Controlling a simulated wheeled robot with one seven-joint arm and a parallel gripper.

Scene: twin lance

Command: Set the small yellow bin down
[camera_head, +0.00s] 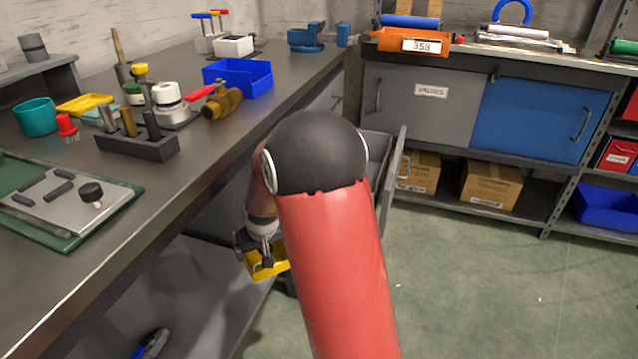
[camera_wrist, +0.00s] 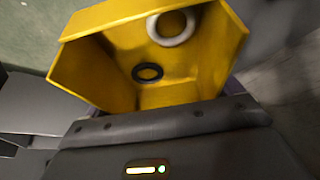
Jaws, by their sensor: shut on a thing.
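The small yellow bin (camera_wrist: 110,75) fills the upper part of the wrist view, its opening facing the camera. A white ring (camera_wrist: 171,27) and a black ring (camera_wrist: 147,72) lie inside it. In the head view only a small part of the bin (camera_head: 268,271) shows below my gripper (camera_head: 258,253). My gripper is shut on the bin and holds it beside the bench's front edge, lower than the bench top. My red arm hides part of this area. I cannot tell whether the bin touches anything below.
The bench top (camera_head: 215,140) carries a blue bin (camera_head: 240,78), a brass valve (camera_head: 222,102), a dark tool block (camera_head: 137,146) and other items. A lower shelf (camera_head: 185,285) with a blue-black tool (camera_head: 151,343) lies under it. An open drawer (camera_head: 391,168) juts out behind my arm. The floor at right is clear.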

